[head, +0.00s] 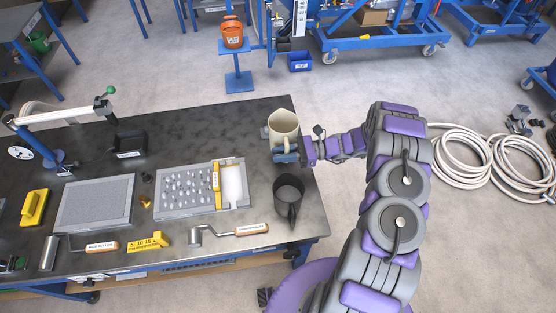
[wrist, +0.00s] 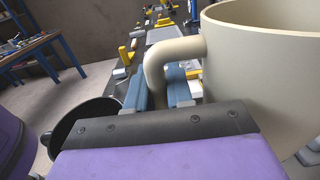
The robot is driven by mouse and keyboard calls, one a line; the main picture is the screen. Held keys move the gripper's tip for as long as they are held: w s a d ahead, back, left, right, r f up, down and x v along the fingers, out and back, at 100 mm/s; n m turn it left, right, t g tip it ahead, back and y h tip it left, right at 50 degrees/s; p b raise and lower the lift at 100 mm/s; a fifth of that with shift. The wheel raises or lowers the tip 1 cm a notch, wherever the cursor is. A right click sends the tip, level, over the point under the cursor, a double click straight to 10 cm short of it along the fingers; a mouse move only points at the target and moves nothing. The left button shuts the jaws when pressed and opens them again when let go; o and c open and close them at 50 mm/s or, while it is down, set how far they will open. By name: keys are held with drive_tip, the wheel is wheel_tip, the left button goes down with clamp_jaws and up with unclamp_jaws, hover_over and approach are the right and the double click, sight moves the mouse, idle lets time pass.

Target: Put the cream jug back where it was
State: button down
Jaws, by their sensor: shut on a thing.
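The cream jug (head: 284,128) is upright near the far right corner of the dark workbench (head: 100,150). My gripper (head: 285,157) is at the jug's near side, and its blue fingers are shut on the jug's handle. In the wrist view the cream jug (wrist: 265,60) fills the right side, with its handle between the blue fingers of my gripper (wrist: 168,88). I cannot tell whether the jug's base touches the bench.
A dark grey jug (head: 288,198) stands close by on the near side. A grey tray (head: 188,190) of pebbles, a roller (head: 230,233) and a yellow block (head: 150,240) lie to the left. An orange bucket (head: 232,36) stands on a blue stand beyond the bench.

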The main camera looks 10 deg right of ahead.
drive_tip(key=shift+n+g, duration=0.3)
drive_tip(key=shift+g, duration=0.2)
drive_tip(key=f, duration=0.6)
drive_tip(key=s+f+b, duration=0.1)
drive_tip(key=f, duration=0.2)
drive_tip(key=shift+a, duration=0.4)
drive_tip(key=shift+a+f, duration=0.35)
drive_tip(key=shift+a, duration=0.05)
drive_tip(key=c, duration=1)
unclamp_jaws()
drive_tip(key=shift+d, duration=0.4)
drive_tip(key=shift+a, duration=0.1)
drive_tip(key=shift+a, duration=0.1)
